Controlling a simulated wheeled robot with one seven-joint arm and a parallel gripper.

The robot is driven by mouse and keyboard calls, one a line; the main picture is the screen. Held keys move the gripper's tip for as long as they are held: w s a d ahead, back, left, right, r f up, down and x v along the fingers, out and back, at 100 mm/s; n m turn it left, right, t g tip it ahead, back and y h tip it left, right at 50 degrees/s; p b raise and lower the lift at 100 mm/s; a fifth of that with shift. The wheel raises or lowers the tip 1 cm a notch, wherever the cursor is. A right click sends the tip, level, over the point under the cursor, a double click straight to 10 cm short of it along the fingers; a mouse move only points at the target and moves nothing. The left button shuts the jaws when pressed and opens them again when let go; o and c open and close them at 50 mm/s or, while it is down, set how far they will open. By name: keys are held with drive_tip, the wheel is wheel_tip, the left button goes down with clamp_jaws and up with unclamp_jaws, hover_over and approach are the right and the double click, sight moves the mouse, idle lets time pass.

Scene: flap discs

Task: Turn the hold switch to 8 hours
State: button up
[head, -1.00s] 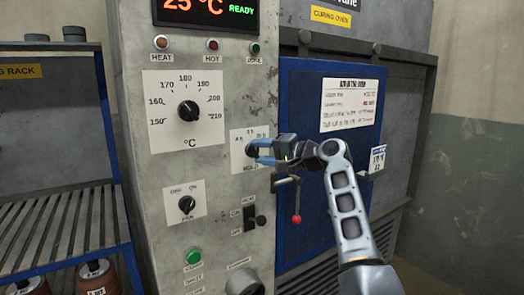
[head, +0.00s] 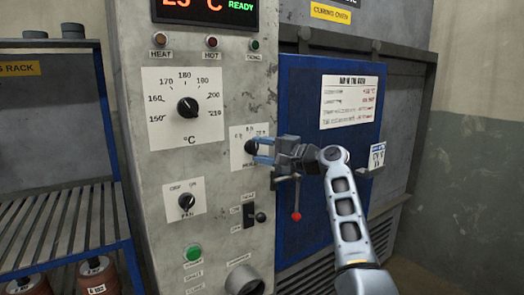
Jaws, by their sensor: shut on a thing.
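The hold switch is a black knob (head: 251,147) on a small white dial plate (head: 236,161) on the grey control panel. Marks with "h" run along the top of the plate, too small to read surely. My gripper (head: 261,150) comes in from the right with its blue fingers at the knob and is shut on it. The fingers and wrist cover the right part of the plate, and the knob's pointer cannot be made out.
A large temperature knob (head: 188,108) sits above left and a fan knob (head: 187,202) below left. A toggle switch (head: 252,215) and green button (head: 193,252) are lower. The blue oven door (head: 300,95) with a red-tipped lever (head: 296,215) is right, close to my wrist.

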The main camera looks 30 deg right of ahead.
drive_tip(key=o, duration=1.1)
drive_tip(key=shift+c, duration=0.2)
drive_tip(key=b+v, duration=0.1)
drive_tip(key=v, duration=0.6)
drive_tip(key=shift+s+d+b, duration=0.2)
drive_tip(key=shift+s+b, duration=0.1)
drive_tip(key=shift+s, duration=0.1)
drive_tip(key=shift+f, duration=0.1)
